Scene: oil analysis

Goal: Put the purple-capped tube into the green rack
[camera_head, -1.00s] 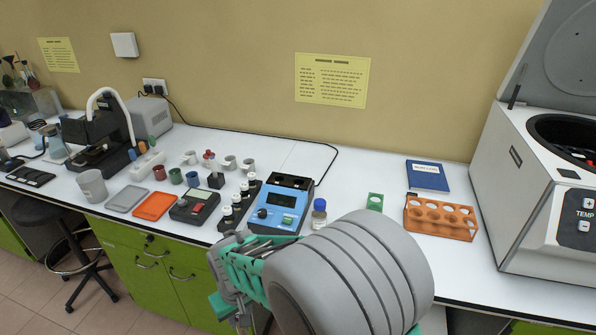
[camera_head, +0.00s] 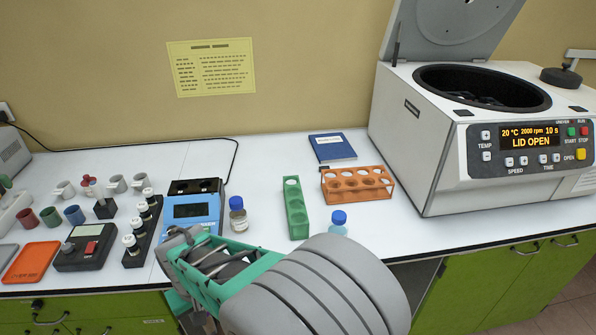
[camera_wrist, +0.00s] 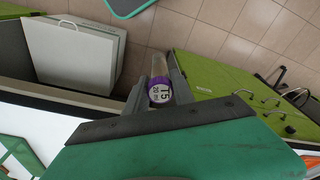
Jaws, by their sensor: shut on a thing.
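The purple-capped tube (camera_wrist: 160,92) shows in the wrist view, its cap toward the camera and its clear body pointing away. My gripper (camera_wrist: 158,84) is shut on it, with one dark finger on each side. In the head view my arm covers the lower middle, and the tube cannot be made out there. The green rack (camera_head: 296,213) stands on the white bench, to the right of the blue device and left of the orange rack. My gripper is low at the bench's front edge, left of the green rack and apart from it.
An orange rack (camera_head: 357,184) with empty-looking holes stands to the right of the green rack. A blue-capped bottle (camera_head: 338,224) stands in front, and a brown-labelled bottle (camera_head: 238,214) to the left. The open centrifuge (camera_head: 480,140) fills the right. A blue book (camera_head: 332,148) lies behind.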

